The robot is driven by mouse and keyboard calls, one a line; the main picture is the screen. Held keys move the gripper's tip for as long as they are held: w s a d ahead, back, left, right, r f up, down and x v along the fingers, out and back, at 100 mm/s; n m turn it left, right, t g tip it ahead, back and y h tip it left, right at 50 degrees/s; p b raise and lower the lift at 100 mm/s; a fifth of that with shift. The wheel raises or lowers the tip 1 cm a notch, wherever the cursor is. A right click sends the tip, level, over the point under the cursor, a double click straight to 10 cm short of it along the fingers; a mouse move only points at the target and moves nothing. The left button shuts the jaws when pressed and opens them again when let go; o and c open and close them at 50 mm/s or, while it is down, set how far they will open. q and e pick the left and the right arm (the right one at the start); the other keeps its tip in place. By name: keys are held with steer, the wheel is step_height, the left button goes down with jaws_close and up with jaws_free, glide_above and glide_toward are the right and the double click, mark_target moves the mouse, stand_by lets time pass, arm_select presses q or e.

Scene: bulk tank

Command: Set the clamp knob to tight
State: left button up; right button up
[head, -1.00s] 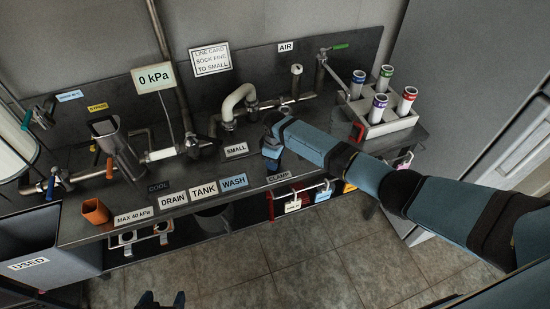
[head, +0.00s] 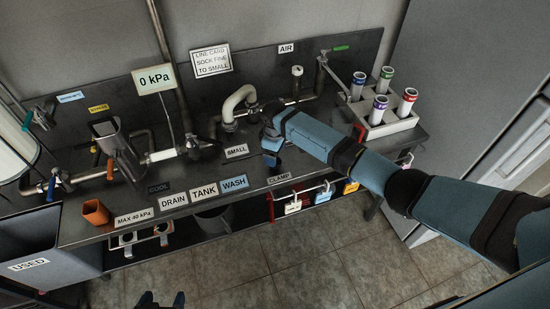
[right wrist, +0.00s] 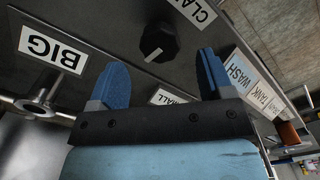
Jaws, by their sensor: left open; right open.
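The clamp knob (right wrist: 159,42) is black, with a white pointer line towards the gripper side, and shows in the right wrist view. Part of the clamp label (right wrist: 194,10) is beside it. My right gripper (right wrist: 162,62) is open and empty, its blue fingers to either side and the knob just beyond the gap between their tips. In the head view my right gripper (head: 271,156) is over the bench behind the clamp label (head: 279,178) and hides the knob. I cannot read a tight mark. My left gripper (head: 160,301) is only partly seen at the bottom edge.
The steel bench (head: 330,160) carries a curved pipe (head: 237,103), a rack of capped tubes (head: 386,125) at right and an orange cup (head: 95,212) at left. The big label (right wrist: 54,50) and a small metal fitting (right wrist: 40,103) are near my right gripper. Coloured tags hang below the front edge.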

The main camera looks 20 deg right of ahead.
step_height(320, 180, up, 10)
stand_by(0.3)
steer(key=shift+f, duration=0.1)
